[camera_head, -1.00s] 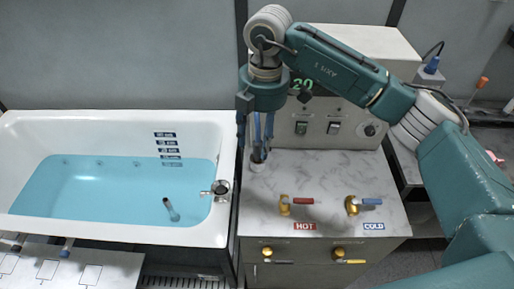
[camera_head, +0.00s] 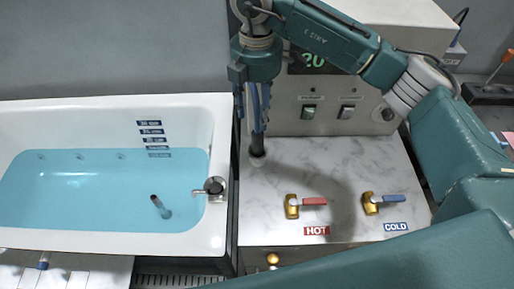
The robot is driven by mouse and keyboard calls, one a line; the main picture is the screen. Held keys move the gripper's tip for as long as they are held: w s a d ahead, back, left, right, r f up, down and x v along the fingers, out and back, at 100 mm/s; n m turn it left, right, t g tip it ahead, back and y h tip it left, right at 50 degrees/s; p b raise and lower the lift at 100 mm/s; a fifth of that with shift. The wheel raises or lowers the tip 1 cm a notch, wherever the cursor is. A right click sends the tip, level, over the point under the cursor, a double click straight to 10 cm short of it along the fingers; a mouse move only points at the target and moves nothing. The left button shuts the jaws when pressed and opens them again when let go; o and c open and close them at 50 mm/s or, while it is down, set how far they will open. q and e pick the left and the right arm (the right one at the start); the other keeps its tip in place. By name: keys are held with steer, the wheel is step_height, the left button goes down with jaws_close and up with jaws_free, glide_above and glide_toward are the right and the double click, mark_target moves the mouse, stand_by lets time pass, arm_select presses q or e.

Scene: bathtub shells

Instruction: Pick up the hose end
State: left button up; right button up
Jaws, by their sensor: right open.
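My right gripper (camera_head: 253,108) points down over the back left corner of the marble-topped counter. Its slim bluish fingers are apart. Just below them a short dark upright piece (camera_head: 257,146) stands on the counter, in line with the fingers. It may be the hose end, but it is small and partly merges with the fingers, so I cannot tell whether they touch it. Another dark, tilted tube-like piece (camera_head: 160,206) shows in the tub's water; I cannot tell what it is. My left gripper is out of view.
The white bathtub (camera_head: 226,130) with blue water lies left of the counter (camera_head: 330,165). A red-handled hot tap (camera_head: 292,206) and a blue-handled cold tap (camera_head: 371,203) stand at the counter's front. A control box (camera_head: 378,122) with switches stands behind. The counter's middle is clear.

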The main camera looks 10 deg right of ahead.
mark_target(257, 127)
step_height(257, 127, down, 2)
steer(key=shift+w+f+b, duration=0.1)
steer(key=shift+f+b, duration=0.05)
steer(key=shift+b, duration=0.45)
step_height(257, 127, down, 5)
steer(key=shift+p, duration=1)
steer(key=shift+d+f, duration=0.1)
steer(key=shift+f, duration=0.15)
step_height(257, 127, down, 4)
steer(key=p, duration=0.3)
steer(key=shift+d+f, duration=0.1)
steer(key=shift+f, duration=0.5)
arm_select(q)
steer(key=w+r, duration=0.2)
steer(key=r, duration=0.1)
arm_select(e)
jaws_close()
